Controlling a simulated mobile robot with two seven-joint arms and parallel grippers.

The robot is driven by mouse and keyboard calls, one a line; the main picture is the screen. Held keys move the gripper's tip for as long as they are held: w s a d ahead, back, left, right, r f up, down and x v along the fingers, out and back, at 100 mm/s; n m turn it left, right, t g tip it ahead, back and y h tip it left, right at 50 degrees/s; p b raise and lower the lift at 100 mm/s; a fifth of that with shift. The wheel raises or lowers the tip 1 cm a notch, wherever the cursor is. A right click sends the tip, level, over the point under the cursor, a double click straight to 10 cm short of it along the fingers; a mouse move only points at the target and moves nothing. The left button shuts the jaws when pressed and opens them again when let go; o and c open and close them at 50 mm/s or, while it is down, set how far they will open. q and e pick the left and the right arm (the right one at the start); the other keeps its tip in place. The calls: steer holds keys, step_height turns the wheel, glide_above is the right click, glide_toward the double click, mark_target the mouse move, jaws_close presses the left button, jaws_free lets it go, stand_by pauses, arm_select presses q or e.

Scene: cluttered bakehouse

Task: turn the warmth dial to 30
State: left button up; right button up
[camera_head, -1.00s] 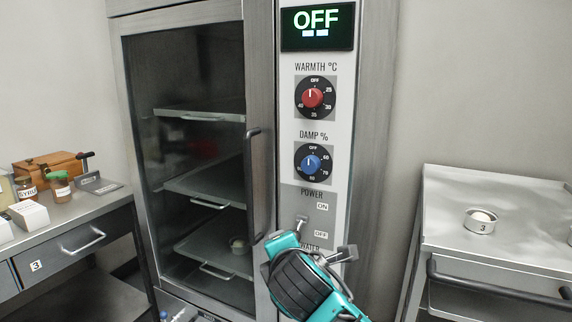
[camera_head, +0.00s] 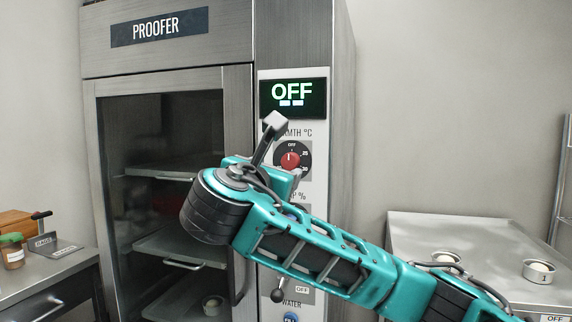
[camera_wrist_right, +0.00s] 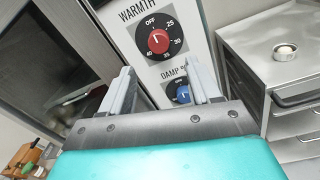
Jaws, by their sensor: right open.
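The red warmth dial (camera_head: 290,160) is on the proofer's white panel, partly behind my right arm in the head view. In the right wrist view the whole dial (camera_wrist_right: 158,41) shows, with its white mark toward OFF and numbers 25 to 40 around its black plate. The display (camera_head: 293,97) above it reads OFF. My right gripper (camera_head: 279,150) is open and empty in front of the panel. In the right wrist view its two fingers (camera_wrist_right: 163,88) are spread below the warmth dial, apart from it. My left gripper is not in view.
The blue damp dial (camera_wrist_right: 183,93) is just below, between the fingers in the wrist view. The proofer's glass door (camera_head: 160,120) is left of the panel. A steel counter (camera_head: 430,228) with small bowls stands right; another counter with a jar (camera_head: 12,254) stands left.

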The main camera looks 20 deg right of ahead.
mark_target(288, 164)
steer(key=p+x, duration=0.1)
steer(key=x, duration=0.7)
steer(key=shift+w, duration=0.25)
steer(key=shift+f, duration=0.1)
steer(key=c, duration=1)
